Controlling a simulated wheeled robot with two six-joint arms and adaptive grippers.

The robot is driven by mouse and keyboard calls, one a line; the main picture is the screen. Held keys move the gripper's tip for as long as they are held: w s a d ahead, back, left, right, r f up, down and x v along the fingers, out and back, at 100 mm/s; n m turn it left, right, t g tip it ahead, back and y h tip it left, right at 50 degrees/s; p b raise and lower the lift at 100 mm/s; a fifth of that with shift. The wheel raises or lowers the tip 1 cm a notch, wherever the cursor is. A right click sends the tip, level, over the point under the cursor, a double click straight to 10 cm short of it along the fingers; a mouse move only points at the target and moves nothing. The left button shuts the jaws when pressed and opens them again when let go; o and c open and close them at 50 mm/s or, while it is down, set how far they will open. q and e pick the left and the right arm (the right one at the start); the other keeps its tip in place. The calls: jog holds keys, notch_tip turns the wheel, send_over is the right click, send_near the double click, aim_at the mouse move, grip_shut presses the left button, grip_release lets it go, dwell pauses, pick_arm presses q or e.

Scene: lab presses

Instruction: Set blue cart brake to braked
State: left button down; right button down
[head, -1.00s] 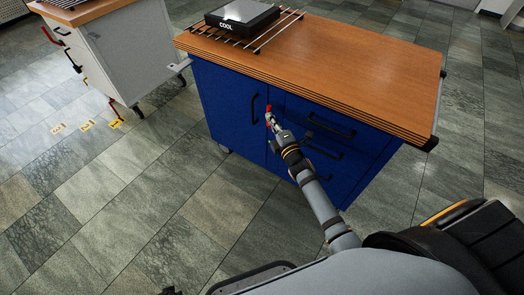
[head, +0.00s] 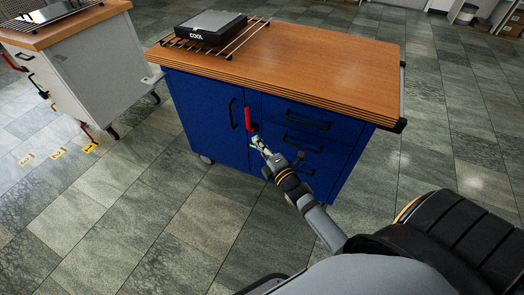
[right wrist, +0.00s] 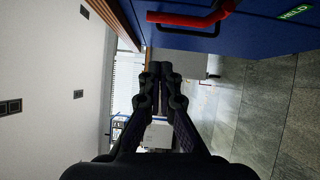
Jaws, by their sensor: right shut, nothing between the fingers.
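The blue cart (head: 205,110) stands in the middle of the head view, with a wooden top. Its red brake lever (head: 249,119) is on the front between the door and the drawers, pointing up. In the right wrist view the red lever (right wrist: 185,20) lies along the blue front, near a green label (right wrist: 295,12) that seems to read HELD. My right gripper (head: 257,140) is shut and empty, just below the lever in the head view. In the right wrist view its fingers (right wrist: 161,75) are apart from the lever. My left gripper is not in view.
A black COOL device (head: 210,26) sits on a wire rack on the wooden top (head: 300,60). A white cart (head: 85,75) with red and black handles stands at the left, yellow floor labels (head: 58,153) before it. Open tiled floor (head: 120,215) surrounds the blue cart.

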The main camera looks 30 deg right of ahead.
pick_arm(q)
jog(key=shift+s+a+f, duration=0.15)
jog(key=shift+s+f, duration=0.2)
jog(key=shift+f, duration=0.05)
pick_arm(e)
jog(key=shift+s+r, duration=0.1)
jog(key=shift+s, duration=1.15)
